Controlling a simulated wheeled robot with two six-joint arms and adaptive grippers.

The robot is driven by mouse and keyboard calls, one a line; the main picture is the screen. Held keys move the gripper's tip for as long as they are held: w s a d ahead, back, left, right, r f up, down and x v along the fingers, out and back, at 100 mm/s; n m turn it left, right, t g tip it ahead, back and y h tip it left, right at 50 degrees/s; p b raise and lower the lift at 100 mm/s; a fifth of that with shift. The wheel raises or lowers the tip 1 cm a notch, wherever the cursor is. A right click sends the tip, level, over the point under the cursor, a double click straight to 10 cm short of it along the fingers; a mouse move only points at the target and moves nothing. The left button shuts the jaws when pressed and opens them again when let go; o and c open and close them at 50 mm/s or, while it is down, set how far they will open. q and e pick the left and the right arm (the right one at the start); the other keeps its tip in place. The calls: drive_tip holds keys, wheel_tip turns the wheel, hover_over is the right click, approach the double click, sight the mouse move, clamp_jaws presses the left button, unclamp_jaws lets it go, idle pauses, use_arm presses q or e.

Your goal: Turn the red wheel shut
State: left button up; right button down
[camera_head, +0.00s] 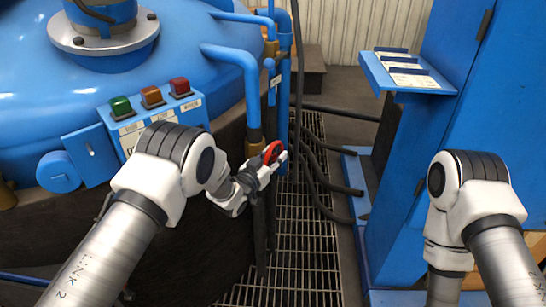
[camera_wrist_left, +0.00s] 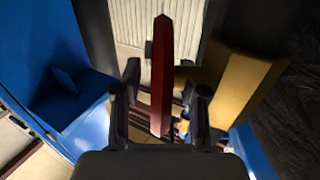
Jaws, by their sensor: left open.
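The red wheel (camera_head: 272,152) is on the blue and brass pipework beside the furnace, partly covered by my left gripper (camera_head: 275,163). In the left wrist view the red wheel (camera_wrist_left: 162,70) shows edge-on as a tall red strip. My left gripper (camera_wrist_left: 167,85) is open there, with one finger on each side of the wheel. A gap shows between the wheel and each finger. My right arm shows at the right, but its gripper is out of view.
A control box (camera_head: 150,118) with green, orange and red buttons is on the blue furnace (camera_head: 190,30). Vertical blue pipes and dark hoses (camera_head: 312,165) are close to the wheel. A metal grating (camera_head: 300,240) lies below. A blue cabinet (camera_head: 490,100) with a shelf stands at the right.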

use_arm(q)
drive_tip(key=shift+w+d, duration=0.3)
drive_tip(key=shift+w, duration=0.35)
clamp_jaws()
drive_tip(key=shift+r+g+y+p, duration=0.15)
drive_tip(key=shift+g+y+p, duration=0.15)
drive_tip(key=shift+g+p, duration=0.45)
drive_tip(key=shift+g+y+p, duration=0.5)
drive_tip(key=shift+g+p, duration=0.25)
drive_tip(key=shift+p, duration=0.5)
drive_tip(key=g+p, duration=0.1)
drive_tip(key=p, duration=0.1)
drive_tip(key=g+y+p, duration=0.1)
drive_tip(key=p, duration=0.1)
drive_tip(key=shift+f+g+p, duration=0.3)
drive_tip(key=shift+f+g+y+p, duration=0.25)
drive_tip(key=shift+g+y+p, duration=0.05)
drive_tip(key=shift+g+p, duration=0.15)
